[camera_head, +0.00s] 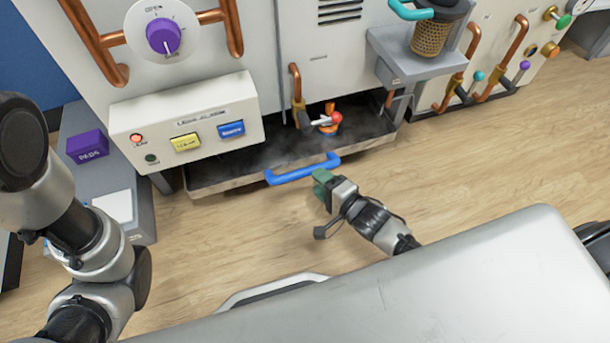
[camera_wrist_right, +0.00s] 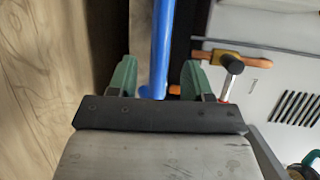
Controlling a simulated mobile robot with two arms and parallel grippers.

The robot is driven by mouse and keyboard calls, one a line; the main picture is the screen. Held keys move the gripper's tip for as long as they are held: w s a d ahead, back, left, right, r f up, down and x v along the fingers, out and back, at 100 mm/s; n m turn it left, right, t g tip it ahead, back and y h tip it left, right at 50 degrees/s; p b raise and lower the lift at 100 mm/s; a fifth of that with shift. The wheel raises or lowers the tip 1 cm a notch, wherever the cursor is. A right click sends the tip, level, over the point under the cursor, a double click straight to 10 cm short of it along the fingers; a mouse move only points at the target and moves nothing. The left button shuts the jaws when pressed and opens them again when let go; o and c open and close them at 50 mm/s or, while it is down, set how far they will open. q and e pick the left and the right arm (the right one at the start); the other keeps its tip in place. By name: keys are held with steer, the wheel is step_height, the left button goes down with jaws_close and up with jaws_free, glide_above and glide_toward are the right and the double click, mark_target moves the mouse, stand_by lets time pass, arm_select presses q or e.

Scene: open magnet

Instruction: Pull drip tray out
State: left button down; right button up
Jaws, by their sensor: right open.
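The drip tray (camera_head: 225,179) is a dark, shallow tray with a pale front wall, low at the foot of the machine. Its blue handle (camera_head: 303,170) sticks out from the front edge. My right gripper (camera_head: 321,180) is just in front of the handle's right end. In the right wrist view the green fingers of the right gripper (camera_wrist_right: 157,80) are apart, and the blue handle (camera_wrist_right: 162,45) lies between them, nearer the left finger. Contact cannot be told. My left arm shows at the left, but its gripper is out of view.
A valve with a red knob (camera_head: 336,117) stands over the tray, with faint vapour nearby. A white button box (camera_head: 187,122) overhangs the tray's left part. A grey bench with a purple PADS box (camera_head: 87,146) stands left. The wooden floor (camera_head: 470,170) in front is clear.

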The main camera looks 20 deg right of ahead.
mark_target(306, 172)
steer(key=b+x, duration=0.1)
steer(key=x, duration=0.1)
steer(key=b+x, duration=0.1)
steer(key=x, duration=0.1)
steer(key=shift+w+a+f, duration=0.1)
steer(key=shift+w+f, duration=0.1)
steer(key=shift+f, duration=0.05)
steer(key=shift+w+a+b, duration=0.25)
steer(key=shift+w+b, duration=0.15)
steer(key=shift+w, duration=0.15)
steer(key=shift+r, duration=0.1)
jaws_close()
